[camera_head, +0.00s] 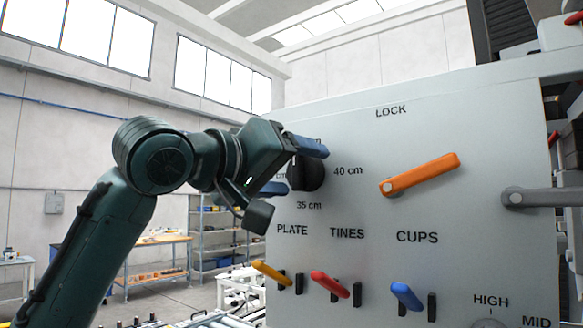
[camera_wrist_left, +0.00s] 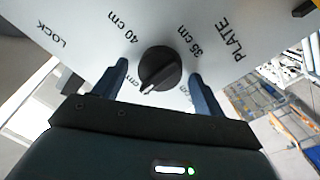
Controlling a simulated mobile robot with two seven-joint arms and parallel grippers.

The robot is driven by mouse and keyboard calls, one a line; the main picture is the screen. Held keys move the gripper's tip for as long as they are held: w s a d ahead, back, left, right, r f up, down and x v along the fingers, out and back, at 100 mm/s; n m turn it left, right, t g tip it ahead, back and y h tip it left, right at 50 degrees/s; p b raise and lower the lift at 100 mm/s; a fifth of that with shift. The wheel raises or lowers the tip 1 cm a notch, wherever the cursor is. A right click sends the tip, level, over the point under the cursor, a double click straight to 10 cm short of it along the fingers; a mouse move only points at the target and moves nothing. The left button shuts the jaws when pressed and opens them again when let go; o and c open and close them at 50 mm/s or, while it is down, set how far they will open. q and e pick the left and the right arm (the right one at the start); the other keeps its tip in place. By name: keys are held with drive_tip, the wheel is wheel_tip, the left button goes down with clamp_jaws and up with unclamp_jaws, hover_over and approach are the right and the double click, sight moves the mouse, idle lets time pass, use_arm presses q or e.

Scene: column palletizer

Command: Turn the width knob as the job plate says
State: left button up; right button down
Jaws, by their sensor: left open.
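The width knob (camera_head: 312,176) is round and black on the pale panel, with "40 cm" to its right and "35 cm" below it. More cm labels are partly hidden by my gripper. My left gripper (camera_head: 304,169) is open, with its blue fingers on either side of the knob. In the left wrist view the knob (camera_wrist_left: 161,67) sits between the two fingertips, with a gap visible on each side. A white mark on the knob points toward the gripper body, near a partly covered "cm" label. I see no job plate in either view. My right gripper is not in view.
The panel (camera_head: 440,130) carries an orange lever (camera_head: 425,174) under "LOCK" and a grey lever (camera_head: 540,197) at its right. Below are a yellow lever (camera_head: 270,273), a red lever (camera_head: 328,284) and a blue lever (camera_head: 405,295). Shelves (camera_head: 210,232) stand behind.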

use_arm(q)
drive_tip(key=shift+c, duration=0.3)
drive_tip(key=c, duration=0.9)
